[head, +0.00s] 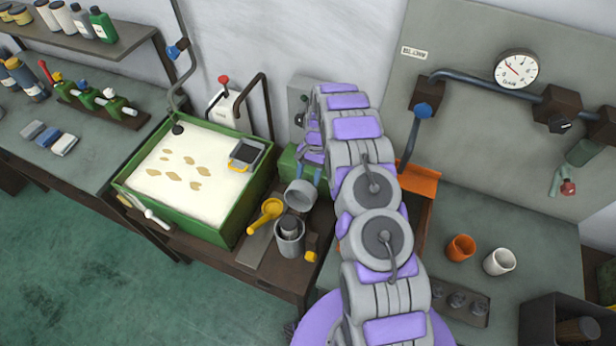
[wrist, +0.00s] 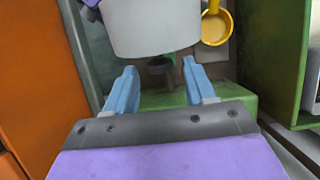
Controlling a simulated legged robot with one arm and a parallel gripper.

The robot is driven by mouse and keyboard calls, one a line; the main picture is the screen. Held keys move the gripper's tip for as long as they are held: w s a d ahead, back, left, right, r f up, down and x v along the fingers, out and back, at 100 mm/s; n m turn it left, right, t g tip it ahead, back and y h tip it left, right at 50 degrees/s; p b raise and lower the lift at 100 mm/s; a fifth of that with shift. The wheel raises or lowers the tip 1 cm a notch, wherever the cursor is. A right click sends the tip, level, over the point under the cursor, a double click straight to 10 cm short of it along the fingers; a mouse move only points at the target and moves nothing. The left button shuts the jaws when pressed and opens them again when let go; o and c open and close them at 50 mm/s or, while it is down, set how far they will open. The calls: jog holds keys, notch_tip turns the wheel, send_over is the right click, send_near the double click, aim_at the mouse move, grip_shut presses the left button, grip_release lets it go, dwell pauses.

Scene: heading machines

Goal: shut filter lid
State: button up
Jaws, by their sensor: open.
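The filter lid (head: 300,194), a light grey round cap, stands open behind the filter canister (head: 289,240). The canister is a grey pot with a darker round piece in its mouth. In the wrist view a large pale grey round body, which looks like the lid (wrist: 152,28), fills the top, just beyond my fingertips. My gripper (wrist: 160,86) has its two blue fingers spread apart with nothing between them. In the head view my gripper (head: 316,176) is partly hidden by my arm, close behind the lid. I cannot tell whether it touches the lid.
A yellow scoop (head: 268,212) lies left of the canister; it also shows in the wrist view (wrist: 216,27). A green-walled tank (head: 236,228) of pale liquid stands to the left. An orange panel (head: 418,180) is right of my arm. Orange (head: 461,248) and white (head: 499,261) cups stand further right.

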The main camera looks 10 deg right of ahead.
jog(key=shift+s+a+f, duration=0.15)
jog(key=shift+a+f, duration=0.15)
jog(key=shift+f, duration=0.15)
jog(key=shift+d, duration=0.1)
grip_shut()
dwell(0.4)
